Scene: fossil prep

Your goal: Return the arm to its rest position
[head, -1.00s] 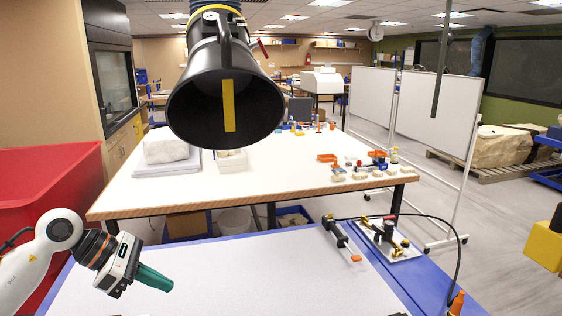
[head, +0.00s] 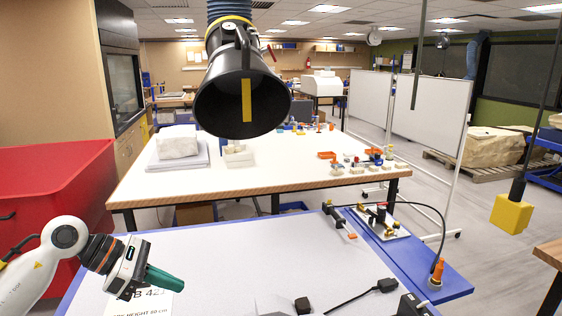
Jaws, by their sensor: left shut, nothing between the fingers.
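My left arm comes in from the left edge, and its gripper (head: 165,279) has green fingers. They are shut with nothing between them. The gripper is held over the left part of the white worktable (head: 230,245) with the blue edge, pointing right and slightly down. A label with black print on the table is partly hidden behind the gripper. My right gripper is not in view.
A black extraction hood (head: 243,100) hangs over the far table (head: 250,180). A red bin (head: 60,190) stands at left. A tool (head: 338,217) and a fixture plate (head: 378,222) lie at the worktable's back right. A yellow box (head: 511,214) hangs at right. The worktable's middle is clear.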

